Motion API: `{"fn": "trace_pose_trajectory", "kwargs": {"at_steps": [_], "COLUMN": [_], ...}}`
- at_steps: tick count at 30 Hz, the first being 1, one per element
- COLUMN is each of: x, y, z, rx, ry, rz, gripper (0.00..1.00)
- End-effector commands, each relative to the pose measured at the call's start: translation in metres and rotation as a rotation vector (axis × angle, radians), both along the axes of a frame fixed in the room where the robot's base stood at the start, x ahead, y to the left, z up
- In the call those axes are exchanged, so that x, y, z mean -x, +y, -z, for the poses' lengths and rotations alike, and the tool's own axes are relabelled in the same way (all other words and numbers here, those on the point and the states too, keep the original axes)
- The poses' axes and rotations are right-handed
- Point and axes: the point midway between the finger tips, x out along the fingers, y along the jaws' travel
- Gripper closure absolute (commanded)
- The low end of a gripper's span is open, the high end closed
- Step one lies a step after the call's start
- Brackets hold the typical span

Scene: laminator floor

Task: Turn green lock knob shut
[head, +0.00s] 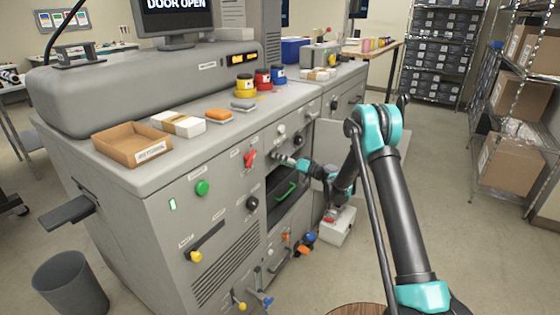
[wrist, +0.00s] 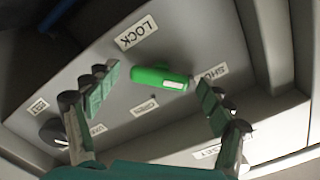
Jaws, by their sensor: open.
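In the wrist view the green lock knob (wrist: 160,78) is a bright green bar with a white patch near its right end. It lies nearly level in the picture, on a grey panel. An upside-down LOCK label (wrist: 137,32) sits above it, and a partly hidden label (wrist: 209,73) is by its right end. My gripper (wrist: 155,98) is open, one finger on each side of the bar, with gaps between. In the head view my gripper (head: 278,156) is at the machine's front panel; I cannot make out the lock knob there.
The screen (head: 178,15) reads DOOR OPEN. A red switch (head: 250,159), a round green button (head: 202,187) and a black knob (head: 252,203) stand out from the panel nearby. A green handle (head: 286,191) is in the dark opening below my gripper. A cardboard tray (head: 125,140) sits on top.

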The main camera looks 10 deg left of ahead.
Motion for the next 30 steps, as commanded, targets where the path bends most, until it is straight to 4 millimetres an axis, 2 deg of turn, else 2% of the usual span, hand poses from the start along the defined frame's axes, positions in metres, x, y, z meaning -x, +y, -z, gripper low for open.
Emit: {"fn": "trace_pose_trajectory", "kwargs": {"at_steps": [5, 12, 18, 23, 30], "x": [0.006, 0.023, 0.034, 0.039, 0.040], "y": [-0.022, -0.068, -0.098, -0.109, -0.111], "z": [0.000, 0.000, 0.000, 0.000, 0.000], "rx": [0.000, 0.000, 0.001, 0.001, 0.000], "ry": [0.000, 0.000, 0.000, 0.000, 0.000], "rz": [0.003, 0.004, 0.002, 0.001, 0.000], "gripper": [0.19, 0.19, 0.19, 0.19, 0.19]}}
